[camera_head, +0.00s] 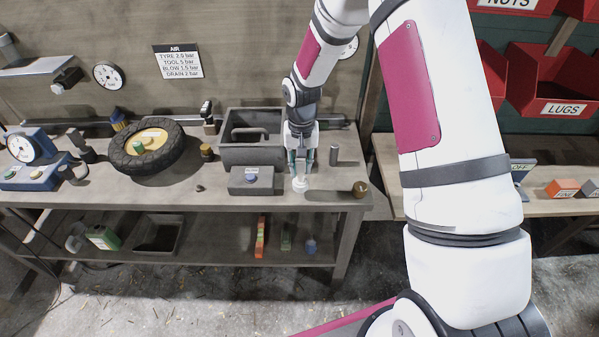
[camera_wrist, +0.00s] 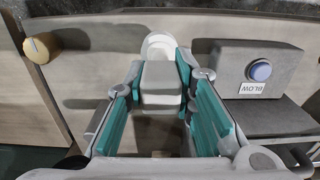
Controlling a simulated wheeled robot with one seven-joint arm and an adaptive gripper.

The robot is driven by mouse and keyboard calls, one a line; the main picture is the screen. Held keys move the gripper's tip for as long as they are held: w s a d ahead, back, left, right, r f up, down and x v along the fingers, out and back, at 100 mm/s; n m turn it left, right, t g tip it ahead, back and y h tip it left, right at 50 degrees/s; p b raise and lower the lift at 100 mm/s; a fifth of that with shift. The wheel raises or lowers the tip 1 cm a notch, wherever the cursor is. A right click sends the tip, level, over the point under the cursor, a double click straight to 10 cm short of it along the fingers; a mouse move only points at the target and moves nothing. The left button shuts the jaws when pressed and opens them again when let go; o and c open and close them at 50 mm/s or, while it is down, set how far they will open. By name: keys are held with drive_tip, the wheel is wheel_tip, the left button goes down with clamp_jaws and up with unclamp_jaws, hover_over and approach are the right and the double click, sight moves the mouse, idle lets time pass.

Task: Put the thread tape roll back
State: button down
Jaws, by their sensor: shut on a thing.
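The thread tape roll is a small white round piece (camera_head: 300,184) at the lower end of my gripper (camera_head: 301,164), over the front part of the bench. In the wrist view the white roll (camera_wrist: 157,43) shows at the far end between the teal fingers of my gripper (camera_wrist: 160,62). The fingers are shut on it, and a pale grey block between them hides part of the view. I cannot tell whether the roll touches the bench top.
Left of my gripper is a grey block with a blue button (camera_head: 251,179), marked BLOW in the wrist view (camera_wrist: 261,71). Behind it stands a grey open bin (camera_head: 250,154). A wheel (camera_head: 147,147) lies left.

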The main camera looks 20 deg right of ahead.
sight(300, 173)
drive_tip(key=shift+w+a+f, duration=0.1)
drive_tip(key=shift+w+f, duration=0.2)
drive_tip(key=shift+w, duration=0.05)
drive_tip(key=shift+f+p, duration=0.4)
drive_tip(key=shift+f, duration=1.05)
drive_tip(key=shift+f, duration=0.2)
drive_tip(key=c, duration=1.4)
unclamp_jaws()
drive_tip(key=shift+o, duration=0.2)
drive_tip(key=shift+r, duration=0.1)
